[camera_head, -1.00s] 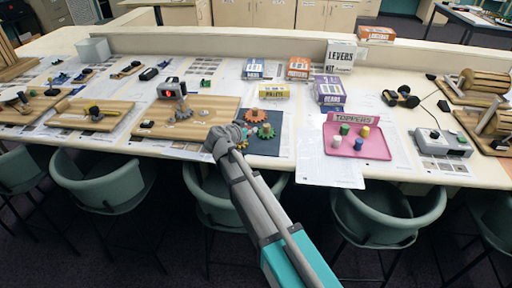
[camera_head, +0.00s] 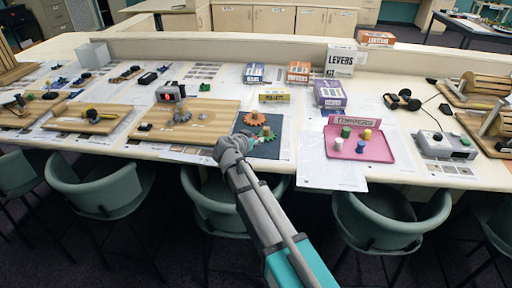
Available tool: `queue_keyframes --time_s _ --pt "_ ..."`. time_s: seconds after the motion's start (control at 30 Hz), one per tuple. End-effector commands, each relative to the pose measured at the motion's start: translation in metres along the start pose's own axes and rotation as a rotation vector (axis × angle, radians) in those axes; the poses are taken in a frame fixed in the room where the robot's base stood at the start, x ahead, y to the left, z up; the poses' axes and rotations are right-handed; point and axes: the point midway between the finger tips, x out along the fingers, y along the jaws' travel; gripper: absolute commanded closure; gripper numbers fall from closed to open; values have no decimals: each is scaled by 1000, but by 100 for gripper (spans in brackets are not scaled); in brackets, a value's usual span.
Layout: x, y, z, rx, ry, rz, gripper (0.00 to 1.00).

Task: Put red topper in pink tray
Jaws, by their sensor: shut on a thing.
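The pink tray (camera_head: 384,154) lies on the right part of the long table, with a sign reading TOPPERS at its back. A green topper (camera_head: 346,132), a yellow topper (camera_head: 367,134), a white topper (camera_head: 338,144) and a blue topper (camera_head: 360,147) stand in it. I see no red topper in this view.
An orange gear (camera_head: 254,118) and a green gear (camera_head: 267,133) lie on the dark mat (camera_head: 262,151) beside my gripper. A wooden board (camera_head: 215,118) is to the left. Small boxes, including a purple one (camera_head: 330,93), stand behind. Chairs (camera_head: 390,222) line the front edge.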

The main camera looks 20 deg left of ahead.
Motion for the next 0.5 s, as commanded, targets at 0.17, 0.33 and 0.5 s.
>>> queue_keyframes --time_s 0.17,0.33,0.5 --pt "7 0 18 0 1 0 86" --pt "10 0 24 0 1 0 86" --pt "9 0 23 0 1 0 86"
